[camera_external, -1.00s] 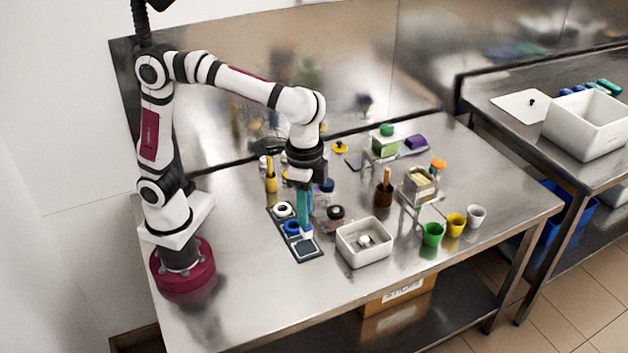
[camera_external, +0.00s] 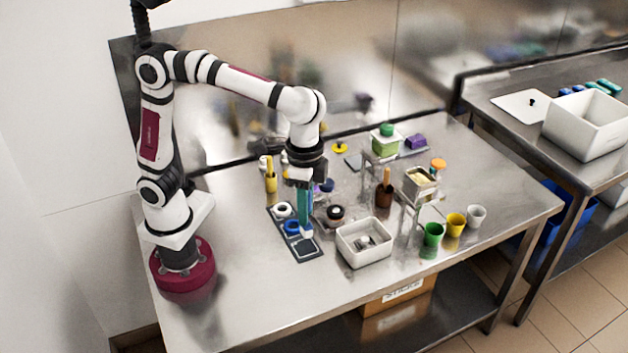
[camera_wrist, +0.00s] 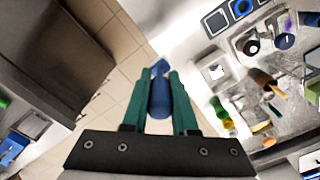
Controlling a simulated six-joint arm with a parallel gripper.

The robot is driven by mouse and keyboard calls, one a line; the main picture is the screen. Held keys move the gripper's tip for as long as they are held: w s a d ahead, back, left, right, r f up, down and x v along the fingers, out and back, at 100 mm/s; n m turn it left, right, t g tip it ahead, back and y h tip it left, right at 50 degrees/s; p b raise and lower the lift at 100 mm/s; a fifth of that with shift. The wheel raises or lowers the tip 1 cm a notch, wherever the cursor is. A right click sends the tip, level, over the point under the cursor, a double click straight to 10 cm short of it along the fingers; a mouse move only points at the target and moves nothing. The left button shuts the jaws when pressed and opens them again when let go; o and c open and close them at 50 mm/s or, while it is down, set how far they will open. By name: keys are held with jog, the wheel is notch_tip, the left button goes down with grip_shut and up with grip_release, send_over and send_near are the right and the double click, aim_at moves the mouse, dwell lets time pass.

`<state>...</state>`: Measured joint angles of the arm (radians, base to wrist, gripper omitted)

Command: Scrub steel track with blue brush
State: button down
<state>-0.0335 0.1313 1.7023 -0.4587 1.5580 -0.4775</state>
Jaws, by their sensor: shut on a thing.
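My gripper (camera_external: 305,231) points straight down over the dark strip, with its teal fingers low near the strip's front square. In the wrist view my gripper (camera_wrist: 160,76) is shut on the blue brush (camera_wrist: 159,98), whose pointed end shows between the fingers. The brush's bristles cannot be made out. The dark strip (camera_external: 311,256) carries a white ring (camera_external: 282,209), a blue ring (camera_external: 292,226) and an outlined square at its front end. I cannot tell for sure which thing is the steel track.
A white bin (camera_external: 365,256) stands close right of the strip. A dark round piece (camera_external: 335,212) and a brown pot with a stick (camera_external: 384,193) stand behind it. Green (camera_external: 432,234), yellow (camera_external: 455,223) and white cups stand further right. The table's front left is clear.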

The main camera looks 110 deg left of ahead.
jog(key=s+a+f+n, duration=0.2)
jog(key=a+n, duration=0.3)
jog(key=a, duration=0.4)
jog(key=s+a+f+n, duration=0.2)
jog(key=a+n, duration=0.2)
jog(key=a, duration=0.6)
jog(key=s+a+f+n, duration=0.3)
jog(key=a+n, duration=0.2)
jog(key=a, duration=0.4)
jog(key=s+a+f+n, duration=0.3)
jog(key=s+a+f, duration=0.2)
jog(key=a, duration=0.1)
jog(key=shift+s+a, duration=0.35)
